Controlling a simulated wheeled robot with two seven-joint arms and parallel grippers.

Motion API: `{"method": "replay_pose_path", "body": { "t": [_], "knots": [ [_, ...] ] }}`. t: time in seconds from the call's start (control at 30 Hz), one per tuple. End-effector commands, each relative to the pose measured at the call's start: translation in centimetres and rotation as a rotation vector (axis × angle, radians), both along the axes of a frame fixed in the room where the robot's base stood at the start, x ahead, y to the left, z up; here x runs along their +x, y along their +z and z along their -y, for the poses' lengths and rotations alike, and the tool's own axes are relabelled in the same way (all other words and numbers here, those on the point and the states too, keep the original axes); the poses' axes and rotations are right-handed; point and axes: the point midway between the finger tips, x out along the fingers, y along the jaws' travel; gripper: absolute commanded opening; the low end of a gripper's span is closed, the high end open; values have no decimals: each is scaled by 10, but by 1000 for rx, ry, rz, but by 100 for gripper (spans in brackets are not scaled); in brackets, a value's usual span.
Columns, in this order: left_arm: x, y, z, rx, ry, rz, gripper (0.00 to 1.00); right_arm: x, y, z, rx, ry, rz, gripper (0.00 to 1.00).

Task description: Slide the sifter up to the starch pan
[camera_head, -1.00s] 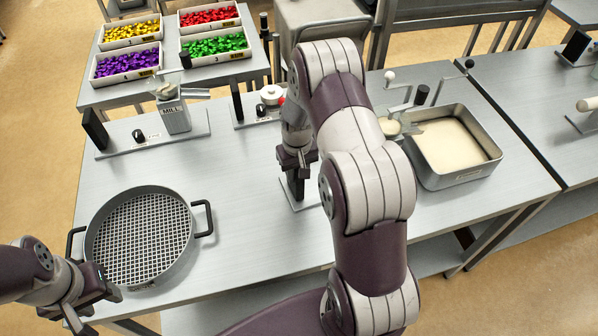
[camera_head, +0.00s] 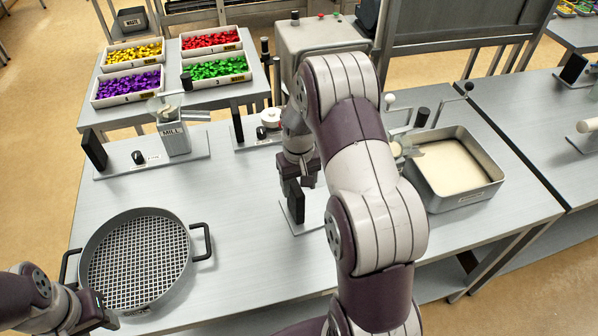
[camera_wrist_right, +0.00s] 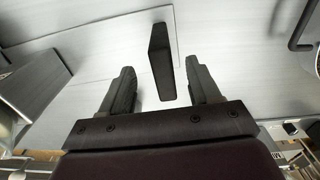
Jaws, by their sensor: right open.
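The sifter (camera_head: 138,262), a round grey pan with a mesh bottom and two black side handles, sits at the front left of the table. The starch pan (camera_head: 456,172), a rectangular metal pan of cream powder, stands at the right. My right gripper (camera_head: 304,187) is over the middle of the table, at a black upright block on a small plate. In the right wrist view the open fingers (camera_wrist_right: 160,88) have the black block (camera_wrist_right: 161,62) between them, with gaps on both sides. My left gripper (camera_head: 108,318) is by the sifter's near-left rim; its fingertips are unclear.
A mill (camera_head: 174,130) stands at the table's back left. Behind it, a side table holds trays of yellow, red, purple and green pieces (camera_head: 127,85). My right arm hides part of the table before the starch pan. The surface right of the sifter is clear.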

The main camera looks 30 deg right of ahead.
Motion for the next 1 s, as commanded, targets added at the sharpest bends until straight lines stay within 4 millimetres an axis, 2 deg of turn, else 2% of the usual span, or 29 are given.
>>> {"method": "replay_pose_path", "body": {
  "t": [0.03, 0.2, 0.4, 1.0],
  "knots": [
    [0, -7, 0, 0, 0, 0, 45, 1, 8, 1, -2, 0, 7, 62],
    [0, -16, 0, 0, 0, 0, 45, 1, 46, 1, -1, 0, 5, 62],
    [0, -20, 0, 0, 0, 0, 45, 0, 71, 1, 0, -1, 2, 62],
    [0, -20, 0, 0, 0, 0, 45, 0, 76, 1, 0, -4, 1, 62]
  ]
}}
